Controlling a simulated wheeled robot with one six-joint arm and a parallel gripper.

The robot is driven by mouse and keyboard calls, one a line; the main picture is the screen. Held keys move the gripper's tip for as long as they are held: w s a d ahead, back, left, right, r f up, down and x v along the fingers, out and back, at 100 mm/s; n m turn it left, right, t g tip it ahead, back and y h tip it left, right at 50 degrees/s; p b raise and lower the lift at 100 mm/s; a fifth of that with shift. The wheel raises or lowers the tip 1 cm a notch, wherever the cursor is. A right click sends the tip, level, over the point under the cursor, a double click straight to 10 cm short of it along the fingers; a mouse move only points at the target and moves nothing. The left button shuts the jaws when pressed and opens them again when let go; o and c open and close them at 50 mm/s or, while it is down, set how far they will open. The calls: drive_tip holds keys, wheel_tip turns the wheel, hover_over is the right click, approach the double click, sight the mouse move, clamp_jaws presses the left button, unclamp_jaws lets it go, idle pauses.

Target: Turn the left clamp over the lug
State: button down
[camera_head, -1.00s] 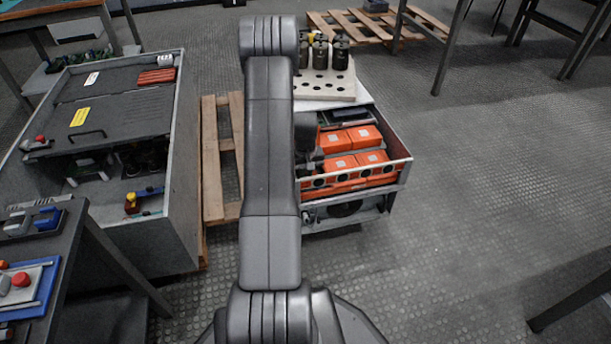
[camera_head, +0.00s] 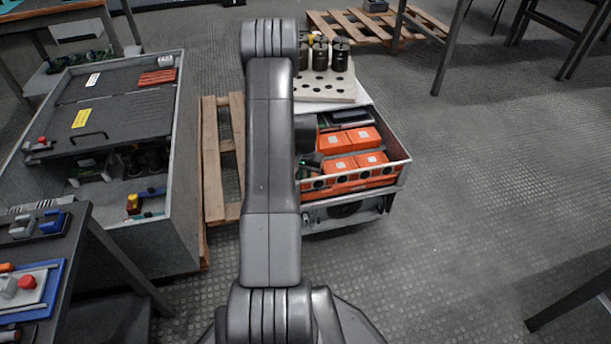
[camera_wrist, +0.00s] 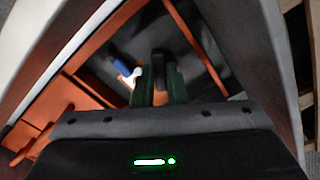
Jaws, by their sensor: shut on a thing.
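My gripper (camera_wrist: 158,78) is in the wrist view, its two dark fingers close together and pointing down into the orange-walled cabinet bay. A small part with a white and blue end (camera_wrist: 124,70), which I take to be the left clamp, sticks out to the left at the fingertips. The fingers are shut on it, though the gripped part is mostly hidden between them. I cannot make out the lug. In the head view my arm hides most of the gripper; only part of the wrist with a green light shows beside the cabinet (camera_head: 347,215).
Orange blocks (camera_head: 352,150) fill the right of the open bay, behind a front rail with round holes. Black cylinders (camera_head: 320,55) stand on a pale holed board behind. A grey cabinet (camera_head: 115,120) and wooden pallet (camera_head: 222,160) are on the left.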

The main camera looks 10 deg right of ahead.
drive_tip(key=m, duration=0.5)
drive_tip(key=shift+m+p, duration=0.3)
drive_tip(key=shift+p, duration=0.1)
drive_tip(key=m, duration=0.5)
drive_tip(key=shift+m, duration=0.3)
drive_tip(key=c, duration=1.7)
unclamp_jaws()
drive_tip(key=shift+c, duration=0.2)
wheel_tip(320, 180, up, 14)
drive_tip(key=p, duration=0.4)
drive_tip(key=shift+p, duration=0.4)
